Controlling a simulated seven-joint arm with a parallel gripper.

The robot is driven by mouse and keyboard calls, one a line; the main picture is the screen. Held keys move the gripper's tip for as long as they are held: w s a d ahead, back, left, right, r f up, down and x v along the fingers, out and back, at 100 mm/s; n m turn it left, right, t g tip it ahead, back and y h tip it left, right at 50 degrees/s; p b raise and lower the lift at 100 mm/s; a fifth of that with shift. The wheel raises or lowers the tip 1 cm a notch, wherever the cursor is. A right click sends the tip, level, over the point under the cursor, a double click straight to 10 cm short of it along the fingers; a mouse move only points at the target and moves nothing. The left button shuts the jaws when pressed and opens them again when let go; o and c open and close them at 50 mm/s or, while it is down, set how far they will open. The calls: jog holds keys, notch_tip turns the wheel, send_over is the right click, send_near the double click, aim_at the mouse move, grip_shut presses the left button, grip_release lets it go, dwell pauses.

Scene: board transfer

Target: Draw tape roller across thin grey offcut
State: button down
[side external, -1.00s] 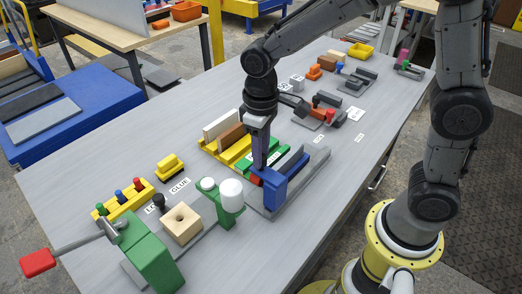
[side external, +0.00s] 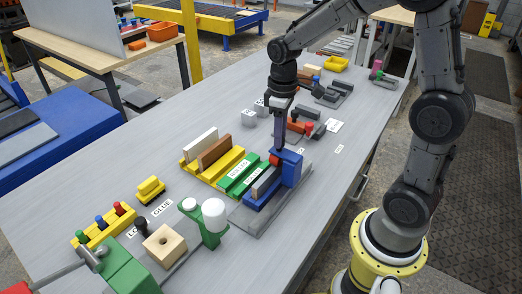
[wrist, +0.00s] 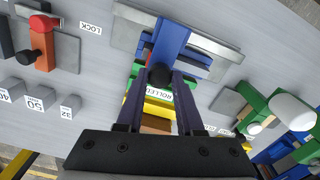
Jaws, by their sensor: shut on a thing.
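The blue tape roller (side external: 288,166), with a red part on its side, stands at the far end of a grey base plate (side external: 247,220). My gripper (side external: 277,150) comes down on it from above. In the wrist view my gripper (wrist: 160,80) has its fingers around a dark knob, in front of the blue roller body (wrist: 170,42). The thin grey offcut (side external: 264,183) lies lengthwise on a blue bed on the plate, its near part uncovered. Its far end is hidden by the roller, so contact between them cannot be told.
A green labelled rack (side external: 233,182) and a yellow rack (side external: 190,173) with white and brown boards stand left of the plate. A green stand with white knobs (side external: 213,215) is near its front end. Grey blocks (side external: 249,118) lie behind. The table's right side is fairly clear.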

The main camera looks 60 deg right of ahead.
jog(key=d, duration=0.8)
jog(key=shift+d, duration=0.4)
jog(key=shift+r, duration=0.1)
jog(key=c, duration=0.5)
grip_release()
jog(key=shift+c, duration=0.2)
notch_tip(320, 180, up, 14)
